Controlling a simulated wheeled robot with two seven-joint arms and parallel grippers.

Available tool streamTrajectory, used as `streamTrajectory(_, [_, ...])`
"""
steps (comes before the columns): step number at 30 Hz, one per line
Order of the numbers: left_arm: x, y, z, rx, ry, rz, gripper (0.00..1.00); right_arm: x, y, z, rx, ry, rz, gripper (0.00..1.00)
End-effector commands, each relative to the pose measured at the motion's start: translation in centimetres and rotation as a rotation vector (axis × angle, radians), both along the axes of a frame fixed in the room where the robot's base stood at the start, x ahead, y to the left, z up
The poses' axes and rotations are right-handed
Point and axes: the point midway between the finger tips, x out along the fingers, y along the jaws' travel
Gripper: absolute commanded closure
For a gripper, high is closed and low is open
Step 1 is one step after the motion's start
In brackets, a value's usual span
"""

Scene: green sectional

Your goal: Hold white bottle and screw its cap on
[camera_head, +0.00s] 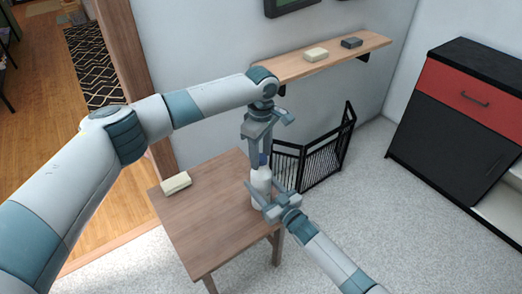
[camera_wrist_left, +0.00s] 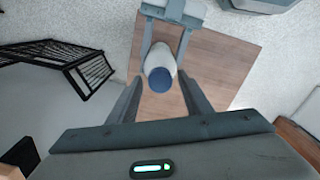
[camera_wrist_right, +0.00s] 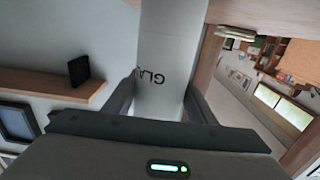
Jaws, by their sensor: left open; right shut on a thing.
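The white bottle (camera_head: 261,188) stands upright at the right edge of the wooden table (camera_head: 205,215). My right gripper (camera_head: 272,206) is shut on its body from the right side; the right wrist view shows dark lettering on the bottle (camera_wrist_right: 163,75) between the fingers. The blue cap (camera_wrist_left: 159,80) is at the bottle's top; whether it is screwed tight cannot be told. My left gripper (camera_head: 263,150) points straight down over the bottle and is open. Its fingers are on either side of the cap in the left wrist view, with gaps visible. The left fingers partly hide the cap in the head view.
A pale yellow block (camera_head: 175,183) lies at the table's left corner. A wall shelf (camera_head: 285,66) behind holds a pale block (camera_head: 315,54) and a dark block (camera_head: 351,42). A black folding barrier (camera_head: 318,160) stands behind the table. A red and black cabinet (camera_head: 455,110) is at right.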

Motion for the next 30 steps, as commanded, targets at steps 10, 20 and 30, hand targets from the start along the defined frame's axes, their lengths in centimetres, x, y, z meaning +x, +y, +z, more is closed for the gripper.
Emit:
streamTrajectory(10, [-0.01,-0.02,0.01,0.0,0.0,0.0,0.97,-0.01,0.02,0.0,0.0,0.0,0.0,1.0])
streamTrajectory(20, [-0.06,-0.06,-0.02,-0.002,0.001,-0.07,0.98,-0.01,0.02,-0.01,0.0,0.0,0.0,1.0])
streamTrajectory(30, [-0.09,-0.03,-0.09,-0.001,0.002,-0.516,0.98,-0.01,0.02,0.0,0.0,0.0,0.0,1.0])
